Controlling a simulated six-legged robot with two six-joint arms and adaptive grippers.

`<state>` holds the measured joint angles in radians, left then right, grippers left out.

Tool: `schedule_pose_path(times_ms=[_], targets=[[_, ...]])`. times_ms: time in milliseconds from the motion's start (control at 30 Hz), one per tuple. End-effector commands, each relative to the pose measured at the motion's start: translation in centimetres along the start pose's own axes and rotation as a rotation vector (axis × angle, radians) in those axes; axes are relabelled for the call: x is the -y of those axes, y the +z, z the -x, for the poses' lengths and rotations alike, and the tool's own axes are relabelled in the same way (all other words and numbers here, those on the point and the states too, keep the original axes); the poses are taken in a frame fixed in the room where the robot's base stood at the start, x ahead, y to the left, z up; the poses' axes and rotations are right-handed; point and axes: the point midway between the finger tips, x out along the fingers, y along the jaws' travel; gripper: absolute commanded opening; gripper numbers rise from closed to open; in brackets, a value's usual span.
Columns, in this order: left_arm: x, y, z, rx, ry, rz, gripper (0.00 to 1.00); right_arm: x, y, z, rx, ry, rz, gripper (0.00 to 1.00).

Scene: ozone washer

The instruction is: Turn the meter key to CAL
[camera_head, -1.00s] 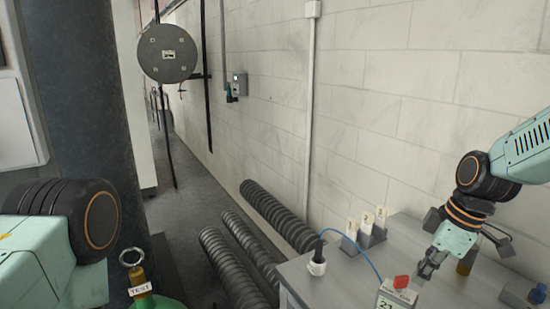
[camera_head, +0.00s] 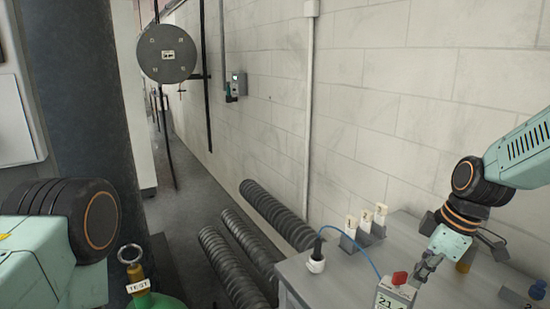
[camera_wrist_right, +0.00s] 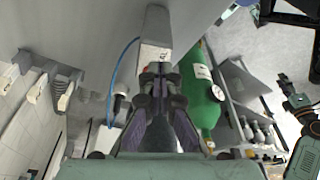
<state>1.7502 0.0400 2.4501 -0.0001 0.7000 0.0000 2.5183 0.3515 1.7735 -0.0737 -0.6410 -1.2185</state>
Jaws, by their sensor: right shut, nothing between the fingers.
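The meter (camera_head: 409,296) is a pale box with a number display and a red key (camera_head: 400,278) on its top, at the bottom edge of the head view. My right gripper (camera_head: 422,272) is just right of the red key, with its fingers pointing down; I cannot tell whether they touch it. In the right wrist view the right gripper (camera_wrist_right: 160,72) has its fingers together and empty, in front of a pale box (camera_wrist_right: 157,28) that looks like the meter.
The meter stands on a grey bench (camera_head: 340,284) against a block wall. A blue cable (camera_head: 361,252) runs from a white-capped probe (camera_head: 316,262) towards the meter. A green cylinder (camera_wrist_right: 201,95) is close by.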

Motion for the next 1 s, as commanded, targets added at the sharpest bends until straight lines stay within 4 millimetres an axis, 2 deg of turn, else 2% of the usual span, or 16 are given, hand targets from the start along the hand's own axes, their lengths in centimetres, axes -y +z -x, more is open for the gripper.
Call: schedule_pose_path(times_ms=[1000], targets=[[0.00,0.00,0.08,0.000,0.000,0.000,0.34,-0.34,-0.75,-0.22,0.001,0.000,0.001,0.00]])
